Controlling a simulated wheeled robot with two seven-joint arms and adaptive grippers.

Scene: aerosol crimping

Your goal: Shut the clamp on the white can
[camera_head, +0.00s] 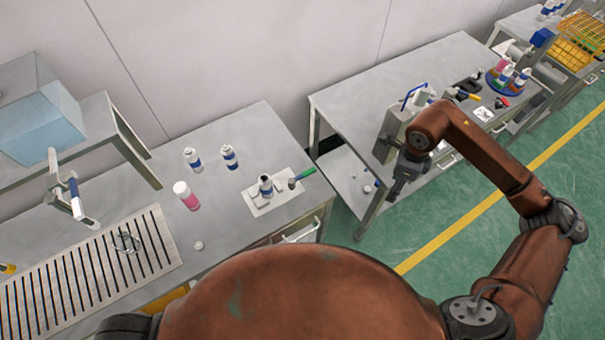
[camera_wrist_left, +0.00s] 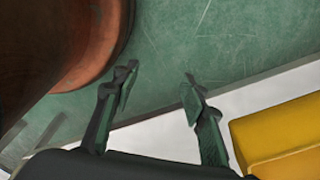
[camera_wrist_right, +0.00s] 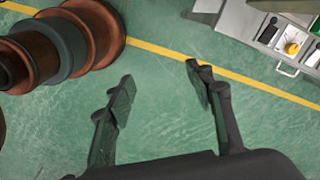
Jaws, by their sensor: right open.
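My right gripper (camera_head: 398,183) hangs off to the right, by the second bench, apart from the can. It is open and empty in the right wrist view (camera_wrist_right: 160,85). My left gripper (camera_wrist_left: 158,88) is open and empty over the floor; the head view does not show it.
A slatted grate (camera_head: 90,270) covers the bench's left part. The second bench (camera_head: 370,80) carries a press and bottles. A yellow box (camera_wrist_left: 280,138) is near my left gripper.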

